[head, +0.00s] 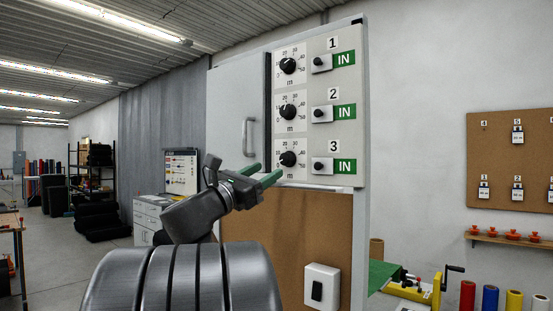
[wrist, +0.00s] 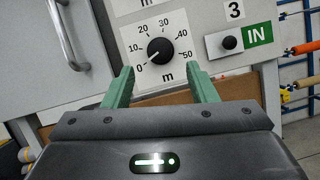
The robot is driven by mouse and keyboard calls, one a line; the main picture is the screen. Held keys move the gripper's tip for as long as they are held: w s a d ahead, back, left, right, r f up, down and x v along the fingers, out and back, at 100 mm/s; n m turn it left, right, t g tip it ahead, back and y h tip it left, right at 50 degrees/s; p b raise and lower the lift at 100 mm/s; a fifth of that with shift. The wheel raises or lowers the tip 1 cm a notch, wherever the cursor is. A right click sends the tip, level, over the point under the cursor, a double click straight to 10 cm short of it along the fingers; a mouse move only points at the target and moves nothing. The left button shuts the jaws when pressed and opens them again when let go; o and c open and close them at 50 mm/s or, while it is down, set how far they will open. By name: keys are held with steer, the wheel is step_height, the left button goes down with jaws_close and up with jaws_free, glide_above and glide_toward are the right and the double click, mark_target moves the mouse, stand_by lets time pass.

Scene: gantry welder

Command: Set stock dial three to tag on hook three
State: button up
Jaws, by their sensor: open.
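Stock dial three (head: 288,159) is the lowest black knob on the grey cabinet panel, on a white scale marked 0 to 50 m. In the wrist view the knob (wrist: 160,50) seems to point lower left, near 0. My gripper (head: 262,173) is open, its green fingers in front of and just below the dial, left of it in the head view. In the wrist view the fingertips (wrist: 160,74) lie either side of the scale's lower part, with nothing between them. A cork tag board (head: 500,142) hangs at right; a tag at its lower right edge is cut off and unreadable.
Dials one (head: 287,65) and two (head: 287,111) sit above. Switch three (head: 322,167) is right of the dial with a green IN sign. A cabinet door handle (head: 249,138) juts out at left. A white switch box (head: 321,288) is below.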

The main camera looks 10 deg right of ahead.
mark_target(283, 161)
steer(key=p+x, duration=0.1)
steer(key=x, duration=0.5)
steer(key=shift+w+d, duration=0.1)
steer(key=shift+c, duration=0.2)
steer(key=c, duration=0.9)
